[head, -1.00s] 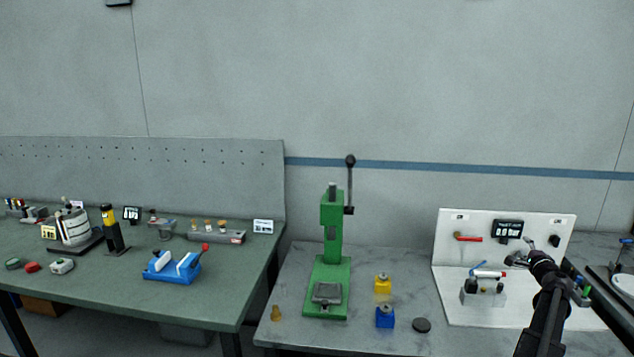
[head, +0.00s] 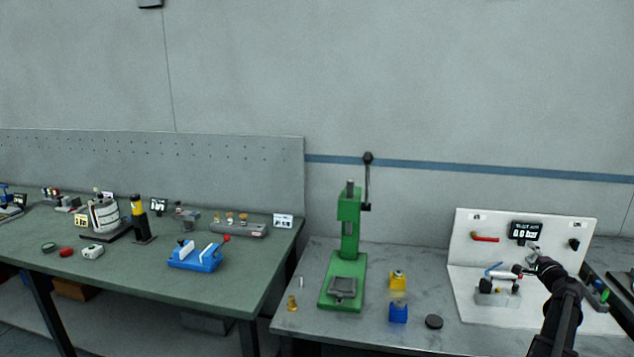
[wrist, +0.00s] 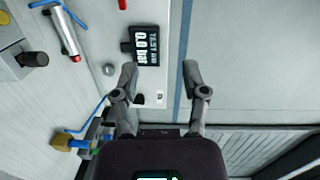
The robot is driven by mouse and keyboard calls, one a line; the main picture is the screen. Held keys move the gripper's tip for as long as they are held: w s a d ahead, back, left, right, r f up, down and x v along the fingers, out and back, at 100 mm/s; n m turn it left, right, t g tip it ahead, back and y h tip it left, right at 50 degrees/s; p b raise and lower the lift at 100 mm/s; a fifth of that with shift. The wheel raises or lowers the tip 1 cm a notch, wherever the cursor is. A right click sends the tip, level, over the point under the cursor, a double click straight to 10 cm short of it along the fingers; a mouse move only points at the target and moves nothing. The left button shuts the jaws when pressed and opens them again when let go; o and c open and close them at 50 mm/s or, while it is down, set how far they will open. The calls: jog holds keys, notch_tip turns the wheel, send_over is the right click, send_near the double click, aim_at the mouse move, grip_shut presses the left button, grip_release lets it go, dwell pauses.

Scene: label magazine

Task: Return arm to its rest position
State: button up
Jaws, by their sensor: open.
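My gripper (wrist: 162,82) is open and empty in the wrist view, its two fingers spread in front of the wall. In the head view my gripper (head: 530,256) is at the right, at the end of my dark arm, in front of the white test panel (head: 464,246). No object is between the fingers.
A fixture with a blue lever (head: 498,296) stands on the panel's base under my arm. A green press (head: 347,240), a yellow block (head: 398,280), a blue block (head: 398,313) and a black puck (head: 434,321) stand on the grey table. A green bench (head: 140,290) is at left.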

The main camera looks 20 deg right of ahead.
jog(key=w+a+f+n+y, duration=0.25)
jog(key=w+a, duration=0.35)
jog(key=a, duration=0.4)
jog(key=w+a+f+n+y, duration=0.2)
jog(key=w+a+n+y, duration=0.3)
jog(key=a, duration=0.5)
jog(key=w+a+f+n+g+y, duration=0.1)
jog(key=w+a+f+n+g, duration=0.15)
jog(key=a, duration=0.75)
jog(key=w+a+f+n+g+y+b, duration=0.1)
jog(key=a+f+n+g+y, duration=0.15)
jog(key=a, duration=0.75)
jog(key=w+a+f+n+g, duration=0.1)
jog(key=a+f+n+g, duration=0.2)
jog(key=a, duration=0.8)
jog(key=s+a+f+n+g+h, duration=0.1)
jog(key=s+a+f+n+g, duration=0.1)
jog(key=s+a, duration=0.3)
jog(key=s+a+f+n+g+h, duration=0.1)
jog(key=s+a, duration=0.4)
jog(key=a, duration=0.6)
jog(key=s+a+f+n+g+h, duration=0.1)
jog(key=s+a+f+n+g, duration=0.3)
jog(key=a, duration=0.3)
jog(key=shift+s+a+g+b, duration=0.3)
jog(key=shift+s+a+b, duration=0.1)
jog(key=shift+s, duration=0.1)
